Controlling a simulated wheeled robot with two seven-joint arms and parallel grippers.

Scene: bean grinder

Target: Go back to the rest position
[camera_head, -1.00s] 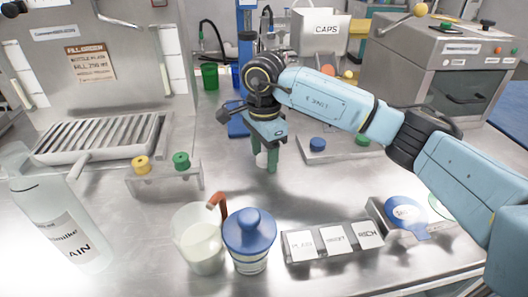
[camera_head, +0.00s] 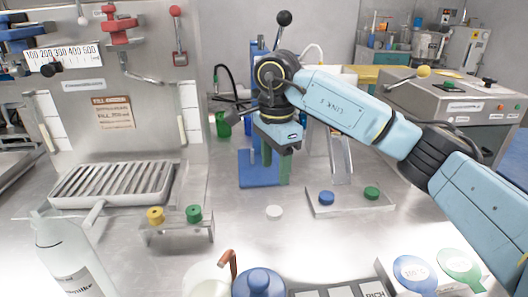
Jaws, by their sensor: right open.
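My right arm comes in from the right, and my right gripper (camera_head: 276,167) hangs over the bench with its green fingers pointing down. The fingers are apart with nothing between them. A small white cap (camera_head: 274,212) lies on the bench just below and in front of the fingertips, clear of them. My left gripper is not in view.
A blue stand (camera_head: 258,170) is behind the gripper. A tray with blue and green caps (camera_head: 349,202) is to its right. A rack with yellow and green knobs (camera_head: 176,228) is to the left. A bottle (camera_head: 68,258) and blue-lidded jar (camera_head: 259,284) are in front.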

